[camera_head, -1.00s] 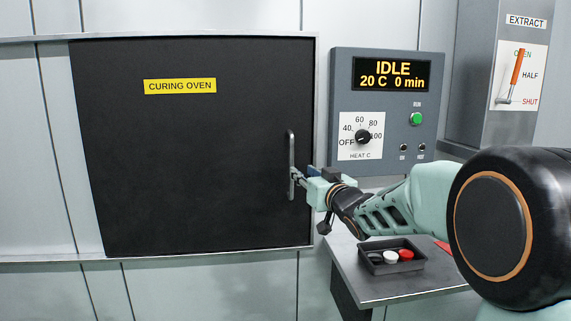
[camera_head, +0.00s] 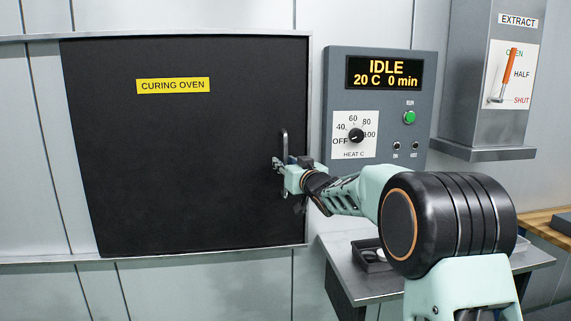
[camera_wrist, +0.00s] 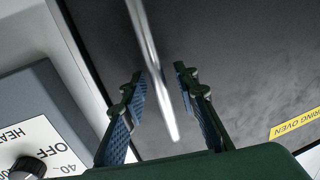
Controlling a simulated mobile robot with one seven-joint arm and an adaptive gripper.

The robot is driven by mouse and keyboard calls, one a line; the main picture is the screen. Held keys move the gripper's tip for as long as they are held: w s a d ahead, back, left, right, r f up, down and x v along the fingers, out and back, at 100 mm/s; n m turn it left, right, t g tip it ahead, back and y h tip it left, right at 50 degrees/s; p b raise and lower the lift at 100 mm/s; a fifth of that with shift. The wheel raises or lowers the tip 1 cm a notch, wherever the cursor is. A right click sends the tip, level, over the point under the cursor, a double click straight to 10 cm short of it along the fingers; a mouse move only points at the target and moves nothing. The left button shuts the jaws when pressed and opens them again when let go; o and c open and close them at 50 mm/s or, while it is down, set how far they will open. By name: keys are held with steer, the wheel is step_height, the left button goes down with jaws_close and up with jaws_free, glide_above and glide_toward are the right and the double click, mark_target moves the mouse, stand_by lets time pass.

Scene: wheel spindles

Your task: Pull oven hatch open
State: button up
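The oven hatch (camera_head: 180,170) is a large dark panel with a yellow CURING OVEN label. It looks flush in its frame, closed. Its upright metal bar handle (camera_head: 285,142) is at the right edge. My gripper (camera_head: 278,163) is at the handle's middle and hides part of it. In the wrist view the handle (camera_wrist: 149,45) runs between the two fingers of my gripper (camera_wrist: 162,85), with a visible gap on each side. The fingers are apart, and the dark hatch (camera_wrist: 240,65) lies behind them.
A grey control box (camera_head: 340,75) reading IDLE, 20 C, 0 min is right of the hatch. Below it is a metal shelf (camera_head: 365,290) with a dark tray (camera_head: 368,256), partly hidden by my arm. An extract lever (camera_head: 508,72) is at far right, pointing up toward OPEN.

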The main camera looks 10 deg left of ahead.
steer(key=shift+c, duration=0.2)
jaws_close()
steer(key=shift+a, duration=0.1)
